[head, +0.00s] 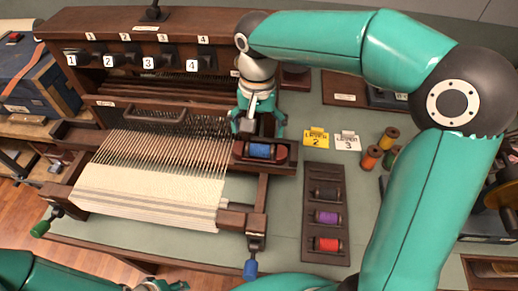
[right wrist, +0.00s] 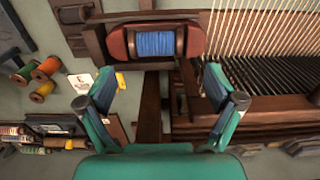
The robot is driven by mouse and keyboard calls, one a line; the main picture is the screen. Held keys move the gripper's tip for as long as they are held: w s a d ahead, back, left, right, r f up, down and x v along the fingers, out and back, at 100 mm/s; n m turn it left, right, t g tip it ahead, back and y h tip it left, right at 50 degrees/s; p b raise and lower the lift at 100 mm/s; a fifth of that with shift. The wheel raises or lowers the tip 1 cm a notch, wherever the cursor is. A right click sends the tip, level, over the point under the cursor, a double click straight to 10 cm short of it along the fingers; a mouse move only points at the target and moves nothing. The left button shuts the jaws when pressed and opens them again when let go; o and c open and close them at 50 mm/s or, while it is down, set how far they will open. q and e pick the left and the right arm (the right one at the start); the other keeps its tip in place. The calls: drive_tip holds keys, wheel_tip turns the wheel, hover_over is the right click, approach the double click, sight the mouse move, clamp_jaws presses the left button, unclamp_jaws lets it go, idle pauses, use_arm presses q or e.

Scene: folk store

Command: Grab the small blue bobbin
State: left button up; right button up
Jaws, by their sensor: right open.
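The small blue bobbin (head: 261,150) lies in a red-brown holder (head: 281,152) on a dark wooden ledge at the right side of the loom. In the right wrist view the bobbin (right wrist: 155,43) shows whole, ahead of the fingertips. My right gripper (head: 258,120) is open and empty, just behind the bobbin in the head view. Its two fingers stand wide apart in the right wrist view (right wrist: 161,88), and the bobbin is not between them. My left gripper (head: 162,286) shows only in part at the bottom edge, and its jaws cannot be made out.
A dark tray (head: 325,256) holds black, purple and red bobbins right of the loom. Yellow and white cards (head: 316,138) and several thread spools (head: 368,160) stand behind it. The loom's warp threads (head: 160,160) lie left of the bobbin. My right arm crosses the right side.

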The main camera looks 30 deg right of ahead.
sight(258, 146)
drive_tip(key=shift+f+p, duration=0.6)
drive_tip(key=shift+f, duration=2.2)
drive_tip(key=c, duration=1)
